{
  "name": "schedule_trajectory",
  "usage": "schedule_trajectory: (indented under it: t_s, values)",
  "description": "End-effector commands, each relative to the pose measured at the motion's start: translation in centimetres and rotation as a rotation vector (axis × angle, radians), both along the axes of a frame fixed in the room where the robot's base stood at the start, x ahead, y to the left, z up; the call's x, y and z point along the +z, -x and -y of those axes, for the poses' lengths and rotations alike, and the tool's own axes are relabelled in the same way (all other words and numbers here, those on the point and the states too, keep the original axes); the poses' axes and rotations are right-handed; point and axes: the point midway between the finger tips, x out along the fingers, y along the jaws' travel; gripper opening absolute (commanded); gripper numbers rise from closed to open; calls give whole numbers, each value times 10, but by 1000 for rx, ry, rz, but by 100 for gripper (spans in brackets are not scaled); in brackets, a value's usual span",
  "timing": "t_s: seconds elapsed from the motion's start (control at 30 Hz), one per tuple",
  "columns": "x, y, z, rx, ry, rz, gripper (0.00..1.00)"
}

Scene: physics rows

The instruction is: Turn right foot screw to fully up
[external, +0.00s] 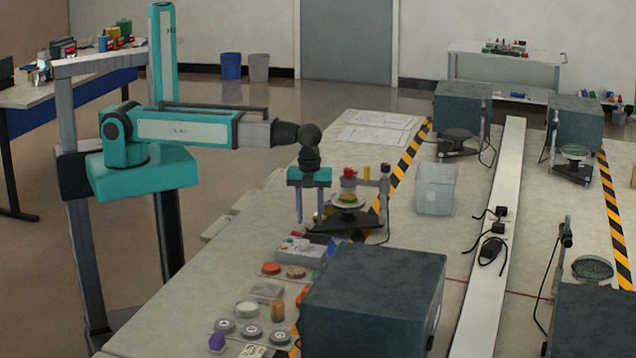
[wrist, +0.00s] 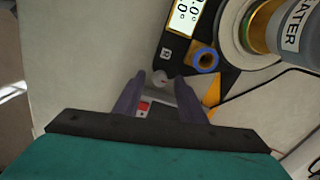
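A black balance base (external: 345,222) with a pan stands on the bench in front of my gripper (external: 310,217). In the wrist view, the dark base (wrist: 172,72) carries a small white "R" tag and a lit display. A small pale grey knob (wrist: 158,78), apparently the right foot screw, sits at the base's corner near that tag. My gripper (wrist: 158,82) has its two purple fingers apart, with the knob between or just beyond the tips. I cannot tell whether they touch it. The screw is too small to make out in the external view.
A blue-ringed brass fitting (wrist: 205,58) is close to the right finger.

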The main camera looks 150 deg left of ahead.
Motion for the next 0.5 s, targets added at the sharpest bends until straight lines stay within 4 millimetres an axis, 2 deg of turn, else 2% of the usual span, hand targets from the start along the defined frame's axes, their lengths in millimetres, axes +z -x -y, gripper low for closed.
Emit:
schedule_trajectory:
  t_s: [0.4, 0.5]
  values:
    - [-4, 0, 0, 0, 0, 0, 37]
    - [-4, 0, 0, 0, 0, 0, 22]
